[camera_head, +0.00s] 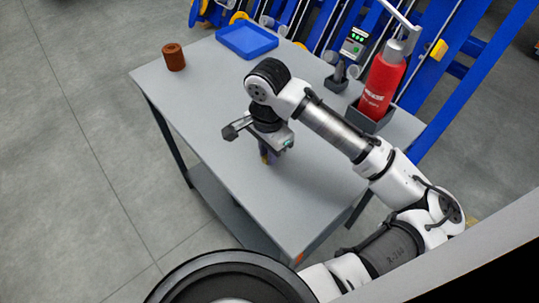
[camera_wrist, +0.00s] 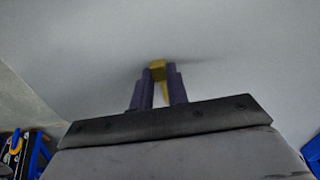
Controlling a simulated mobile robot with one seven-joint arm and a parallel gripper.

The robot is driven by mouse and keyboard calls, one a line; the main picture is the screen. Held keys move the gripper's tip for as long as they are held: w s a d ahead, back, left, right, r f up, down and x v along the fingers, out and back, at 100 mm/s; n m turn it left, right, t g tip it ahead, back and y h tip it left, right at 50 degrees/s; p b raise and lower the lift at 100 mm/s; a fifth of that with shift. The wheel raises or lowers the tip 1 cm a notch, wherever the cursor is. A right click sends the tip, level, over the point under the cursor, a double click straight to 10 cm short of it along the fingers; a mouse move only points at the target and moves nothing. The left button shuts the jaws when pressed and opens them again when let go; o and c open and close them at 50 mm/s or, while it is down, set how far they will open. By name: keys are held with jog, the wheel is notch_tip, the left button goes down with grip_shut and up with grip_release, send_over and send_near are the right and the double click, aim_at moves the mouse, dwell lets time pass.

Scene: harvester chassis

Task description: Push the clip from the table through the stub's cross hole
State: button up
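My gripper (camera_head: 265,158) points down over the middle of the table (camera_head: 215,105), with its tips close to the top. In the wrist view its purple fingers (camera_wrist: 158,84) are close together, with a small yellow piece (camera_wrist: 157,70) between their tips. This looks like the clip, and a thin yellow strip shows below it between the fingers. The fingers look shut on it; whether it touches the table I cannot tell. I cannot make out the stub or its cross hole for sure in either view.
A rust-brown cylinder (camera_head: 174,57) stands at the table's far left corner. A blue tray (camera_head: 247,40) lies at the back edge. A red extinguisher (camera_head: 384,82) stands in a dark holder at the right, near a small dark stand (camera_head: 337,80). Blue chassis frames rise behind. The table's left part is clear.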

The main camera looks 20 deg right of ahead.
grip_shut()
jog(key=shift+r, duration=0.1)
